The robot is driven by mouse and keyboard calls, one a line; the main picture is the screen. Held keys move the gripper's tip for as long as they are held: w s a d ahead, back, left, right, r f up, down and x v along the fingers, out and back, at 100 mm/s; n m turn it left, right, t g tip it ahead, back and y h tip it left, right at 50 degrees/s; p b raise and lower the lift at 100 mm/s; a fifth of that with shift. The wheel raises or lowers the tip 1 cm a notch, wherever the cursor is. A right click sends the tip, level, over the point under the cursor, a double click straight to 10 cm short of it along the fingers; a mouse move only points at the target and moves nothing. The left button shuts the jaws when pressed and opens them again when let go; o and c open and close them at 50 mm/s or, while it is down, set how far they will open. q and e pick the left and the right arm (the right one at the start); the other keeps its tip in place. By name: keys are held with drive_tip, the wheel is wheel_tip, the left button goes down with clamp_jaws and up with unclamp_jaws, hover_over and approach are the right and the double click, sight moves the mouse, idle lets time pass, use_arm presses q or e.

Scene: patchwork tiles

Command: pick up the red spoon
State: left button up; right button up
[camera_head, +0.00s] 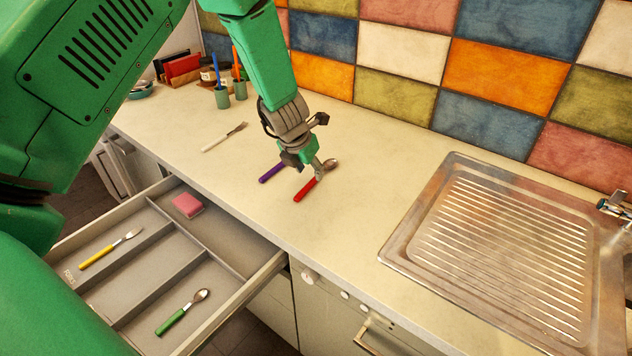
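The red spoon (305,191) lies on the pale counter, its red handle toward the front left and its metal bowl toward the back right. My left gripper (318,174) points down right at the spoon, with the fingertips over or around its neck. I cannot tell whether the fingers touch or close on it. My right gripper is not in view.
A purple-handled utensil (271,173) lies just left, partly hidden by my gripper. A white-handled fork (224,137) lies farther left. A metal sink drainer (440,205) is right.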

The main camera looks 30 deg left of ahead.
sight(314, 179)
use_arm(q)
drive_tip(key=x, duration=0.4)
drive_tip(key=shift+w+f, duration=0.1)
drive_tip(key=shift+w, duration=0.35)
drive_tip(key=shift+a+f, duration=0.2)
drive_tip(key=shift+a, duration=0.05)
drive_tip(key=shift+s+a, duration=0.1)
drive_tip(key=shift+a, duration=0.2)
drive_tip(key=shift+d, duration=0.25)
drive_tip(key=shift+c, duration=1.2)
drive_tip(key=shift+d, duration=0.2)
clamp_jaws()
drive_tip(key=shift+d+r, duration=0.1)
drive_tip(key=shift+d, duration=0.1)
